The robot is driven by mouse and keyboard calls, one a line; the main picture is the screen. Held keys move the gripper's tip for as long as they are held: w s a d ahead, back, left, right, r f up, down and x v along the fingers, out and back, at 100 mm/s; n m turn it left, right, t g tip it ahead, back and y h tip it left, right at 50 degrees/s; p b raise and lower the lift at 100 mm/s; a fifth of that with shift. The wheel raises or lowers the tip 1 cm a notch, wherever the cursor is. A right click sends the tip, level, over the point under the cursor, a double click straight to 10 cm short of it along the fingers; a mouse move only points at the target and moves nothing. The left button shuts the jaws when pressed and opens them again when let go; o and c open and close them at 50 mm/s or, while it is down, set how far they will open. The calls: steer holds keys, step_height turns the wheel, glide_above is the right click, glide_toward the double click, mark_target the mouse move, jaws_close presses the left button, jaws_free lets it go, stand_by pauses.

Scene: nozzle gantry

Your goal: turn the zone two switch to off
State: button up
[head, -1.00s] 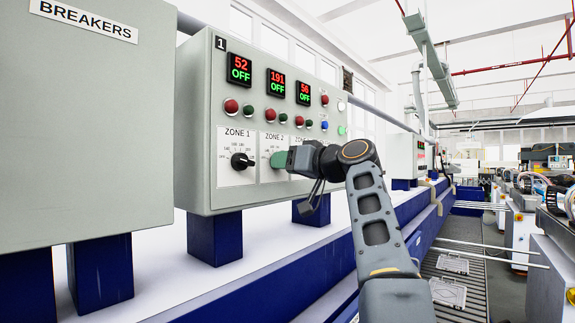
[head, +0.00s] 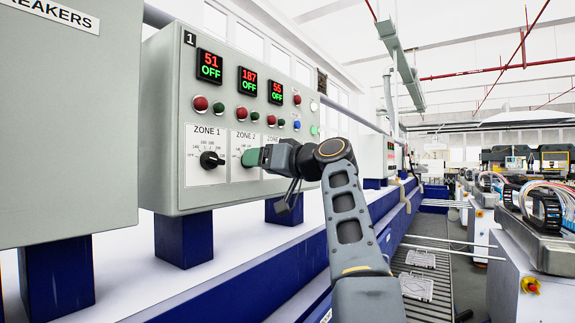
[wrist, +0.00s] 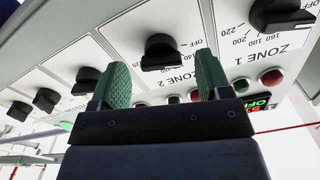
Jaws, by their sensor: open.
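The zone two switch is a black rotary knob on a white dial plate; it shows in the wrist view (wrist: 161,52), where its OFF mark lies to the right. In the head view my gripper hides this knob and part of its plate (head: 242,138). My gripper (head: 251,157) is at the zone two dial. In the wrist view its two green fingers (wrist: 162,66) are open, one on each side of the knob, with visible gaps. I cannot tell the knob's exact setting. The zone 2 display (head: 248,80) reads 187 and OFF.
The zone 1 knob (head: 211,160) is left of my gripper in the head view. Red and green buttons (head: 241,115) sit above the dials. Several more knobs (wrist: 46,99) line the panel in the wrist view. The breakers cabinet (head: 70,130) stands at the left.

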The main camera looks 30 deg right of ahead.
steer(key=b+v, duration=0.2)
steer(key=v, duration=1)
steer(key=shift+s, duration=0.25)
steer(key=shift+d, duration=0.1)
